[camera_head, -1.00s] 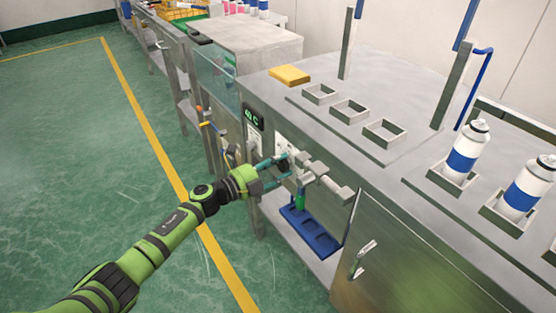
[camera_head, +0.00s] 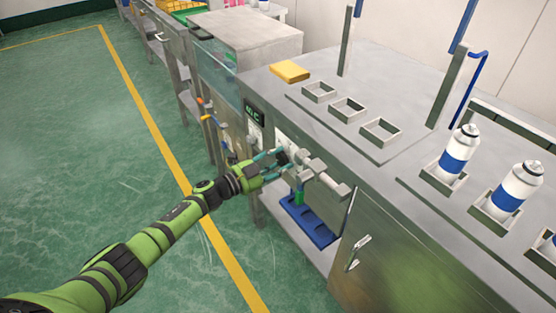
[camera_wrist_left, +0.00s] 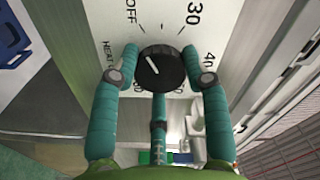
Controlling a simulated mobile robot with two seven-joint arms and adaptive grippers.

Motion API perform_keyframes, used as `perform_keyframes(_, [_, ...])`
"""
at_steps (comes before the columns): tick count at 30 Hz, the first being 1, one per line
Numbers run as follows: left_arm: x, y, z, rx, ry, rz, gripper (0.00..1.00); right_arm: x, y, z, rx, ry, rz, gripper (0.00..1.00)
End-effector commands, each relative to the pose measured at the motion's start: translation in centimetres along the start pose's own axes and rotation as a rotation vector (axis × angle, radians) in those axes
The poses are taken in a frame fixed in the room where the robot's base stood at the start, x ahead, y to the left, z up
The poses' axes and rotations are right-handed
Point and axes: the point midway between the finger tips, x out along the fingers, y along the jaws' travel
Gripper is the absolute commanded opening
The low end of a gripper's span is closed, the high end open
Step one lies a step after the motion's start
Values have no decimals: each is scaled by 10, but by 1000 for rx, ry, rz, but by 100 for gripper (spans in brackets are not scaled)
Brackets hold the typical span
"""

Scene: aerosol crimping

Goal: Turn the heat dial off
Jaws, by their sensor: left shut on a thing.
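The black heat dial (camera_wrist_left: 161,68) sits on a white printed panel (camera_wrist_left: 172,18) on the bench front. It also shows small in the head view (camera_head: 283,158). Its white pointer line points up and left, roughly toward the word OFF; 30 and 40 are printed on the right. My left gripper (camera_wrist_left: 163,70) is shut on the dial, one teal finger on its left side and one on its right, with a third finger below. The same gripper (camera_head: 279,162) shows in the head view. My right gripper is in neither view.
A dark display (camera_head: 255,114) with green characters is left of the dial. Metal fittings (camera_head: 322,176) jut out just to its right. A blue tray (camera_head: 308,222) lies below. Spray cans (camera_head: 458,154) and a yellow block (camera_head: 290,71) stand on the bench top.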

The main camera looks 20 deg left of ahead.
Motion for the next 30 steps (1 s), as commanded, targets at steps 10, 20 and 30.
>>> perform_keyframes(10, [2, 5, -5, -14, 14, 7, 13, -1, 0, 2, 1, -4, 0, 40])
perform_keyframes(20, [1, 3, -4, -12, 10, 4, 69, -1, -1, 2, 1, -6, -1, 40])
perform_keyframes(30, [-10, 2, 0, -11, 2, 3, 69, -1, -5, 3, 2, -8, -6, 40])
